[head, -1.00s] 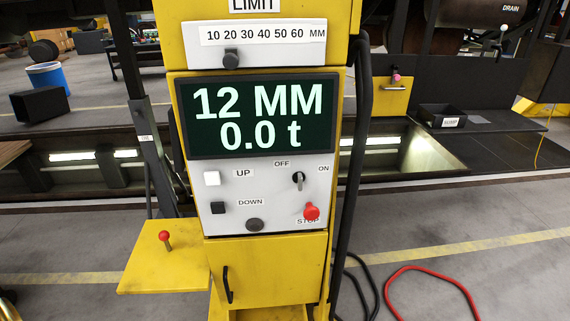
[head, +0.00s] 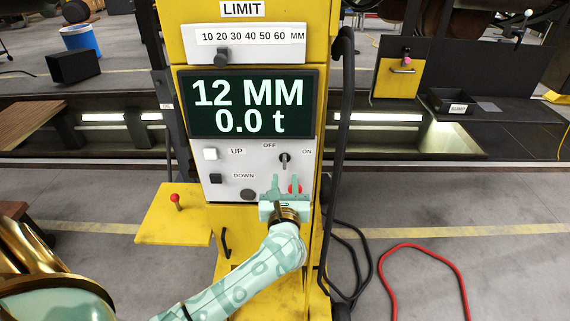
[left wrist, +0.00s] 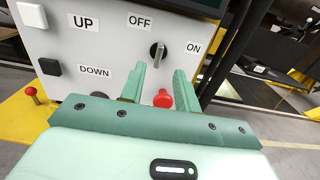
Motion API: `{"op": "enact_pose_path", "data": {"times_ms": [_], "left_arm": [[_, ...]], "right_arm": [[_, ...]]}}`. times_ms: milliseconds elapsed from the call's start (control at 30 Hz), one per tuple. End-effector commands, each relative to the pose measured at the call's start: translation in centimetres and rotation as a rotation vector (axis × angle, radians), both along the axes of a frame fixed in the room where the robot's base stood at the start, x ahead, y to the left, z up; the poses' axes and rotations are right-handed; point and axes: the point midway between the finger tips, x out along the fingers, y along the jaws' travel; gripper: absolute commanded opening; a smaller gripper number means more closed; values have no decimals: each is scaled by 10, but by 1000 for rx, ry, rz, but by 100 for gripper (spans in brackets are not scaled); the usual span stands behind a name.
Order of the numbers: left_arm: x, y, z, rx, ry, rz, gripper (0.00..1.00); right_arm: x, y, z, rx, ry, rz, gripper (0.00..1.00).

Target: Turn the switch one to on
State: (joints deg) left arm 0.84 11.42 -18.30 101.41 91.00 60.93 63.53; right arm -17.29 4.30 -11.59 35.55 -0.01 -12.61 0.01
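My left gripper (head: 286,184) is open and empty in front of the panel, a little below the switch. In the left wrist view its fingers (left wrist: 157,76) are apart, with the red STOP button (left wrist: 163,98) showing between them. My right gripper is in neither current view.
The panel also carries a white UP button (head: 210,154), a black DOWN button (head: 215,179) and a dark round knob (head: 248,195). The display (head: 247,104) reads 12 MM and 0.0 t. A yellow shelf (head: 160,228) with a red-topped lever stands at left. A red hose (head: 386,275) lies on the floor.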

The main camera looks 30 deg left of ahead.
Motion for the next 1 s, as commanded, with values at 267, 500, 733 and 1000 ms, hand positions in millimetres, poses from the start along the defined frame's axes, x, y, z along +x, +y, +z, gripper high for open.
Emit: {"op": "enact_pose_path", "data": {"times_ms": [267,500,733,1000], "left_arm": [[43,26,0,2,0,1,32],[52,32,0,2,1,0,32],[52,32,0,2,1,0,18],[51,32,0,3,2,0,0]], "right_arm": [[1,-4,5,-6,-1,-1,46],[1,-5,5,-7,-1,-2,46],[1,-5,5,-7,-1,-2,46],[1,-5,6,-7,-2,-1,46]]}}
